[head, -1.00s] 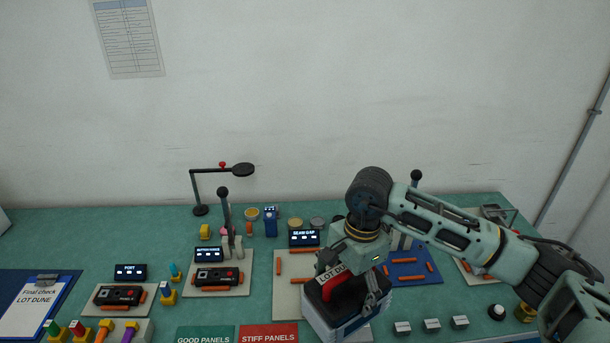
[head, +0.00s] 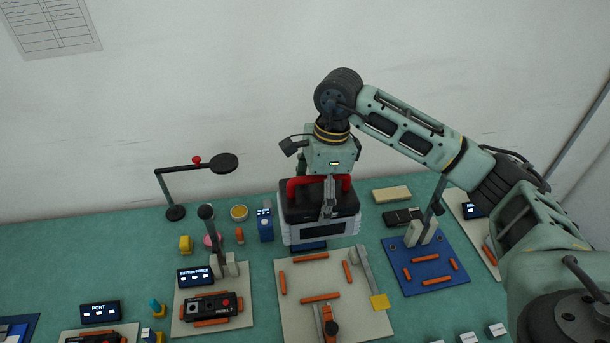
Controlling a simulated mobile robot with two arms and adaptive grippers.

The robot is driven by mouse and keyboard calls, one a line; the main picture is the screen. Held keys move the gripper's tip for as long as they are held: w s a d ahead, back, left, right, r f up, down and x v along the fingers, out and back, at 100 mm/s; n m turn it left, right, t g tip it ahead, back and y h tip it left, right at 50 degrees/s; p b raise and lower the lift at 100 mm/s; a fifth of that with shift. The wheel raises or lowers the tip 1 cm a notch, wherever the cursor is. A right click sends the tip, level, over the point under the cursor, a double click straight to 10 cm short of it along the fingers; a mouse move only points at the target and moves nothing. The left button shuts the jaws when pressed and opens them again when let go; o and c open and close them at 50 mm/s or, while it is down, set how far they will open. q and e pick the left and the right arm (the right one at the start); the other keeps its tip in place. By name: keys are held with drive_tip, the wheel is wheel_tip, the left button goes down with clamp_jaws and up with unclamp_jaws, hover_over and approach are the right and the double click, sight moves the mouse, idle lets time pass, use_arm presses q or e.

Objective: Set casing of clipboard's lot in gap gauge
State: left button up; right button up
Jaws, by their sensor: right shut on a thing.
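My right gripper (head: 329,205) is shut on the red handle (head: 298,187) of a black and light grey box (head: 300,232). The box is upright at the back of the bench, behind the pale gauge plate (head: 300,275) with orange rails; I cannot tell whether it touches the bench. It hides most of the seam gap display, which earlier stood behind this plate. The plate carries a grey arm with a yellow end (head: 379,302) and an orange piece with a black knob (head: 332,327). No casing lies between its rails. My left gripper is not in view. The clipboard (head: 18,327) shows only its edge, lower left.
A button force station (head: 180,325) with a black device (head: 210,308) is to the left. A blue plate (head: 430,287) with orange rails is to the right. A magnifier lamp (head: 223,164), blue unit (head: 265,225) and dark casing (head: 402,217) stand behind.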

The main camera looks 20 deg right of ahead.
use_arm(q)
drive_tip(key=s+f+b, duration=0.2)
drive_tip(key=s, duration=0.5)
use_arm(e)
drive_tip(key=shift+s+f, duration=0.75)
drive_tip(key=shift+f, duration=0.35)
drive_tip(key=f, duration=0.1)
drive_tip(key=f+b, duration=0.1)
drive_tip(key=f, duration=0.1)
drive_tip(key=shift+w+f, duration=0.2)
drive_tip(key=shift+w, duration=0.1)
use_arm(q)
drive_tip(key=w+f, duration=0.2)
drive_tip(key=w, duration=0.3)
use_arm(e)
drive_tip(key=shift+f+b, duration=0.35)
drive_tip(key=shift+f, duration=0.35)
wheel_tip(320, 180, down, 2)
drive_tip(key=shift+f+b, duration=0.2)
drive_tip(key=shift+b, duration=0.6)
drive_tip(key=shift+f, duration=0.45)
use_arm(q)
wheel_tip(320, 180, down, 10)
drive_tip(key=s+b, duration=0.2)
drive_tip(key=b, duration=0.7)
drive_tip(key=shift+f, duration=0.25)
use_arm(e)
drive_tip(key=shift+f, duration=7.35)
